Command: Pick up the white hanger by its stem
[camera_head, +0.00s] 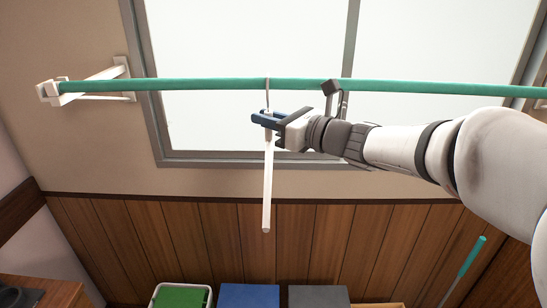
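The white hanger (267,190) hangs from the green rod (200,85) by its thin hook. I see it nearly edge-on, as a narrow white bar pointing down. My gripper (268,120) comes in from the right and is at the hanger's stem, just below the rod and above the white bar. Its dark fingertips overlap the stem in this view. Whether they are closed on it or only around it cannot be told. The part of the stem behind the fingers is hidden.
A white wall bracket (95,84) carries the rod's left end. A window (245,30) is behind the rod. Below stand a green-filled bin (181,297), a blue box (249,296) and a grey box (319,296). A teal-tipped stick (464,268) leans at lower right.

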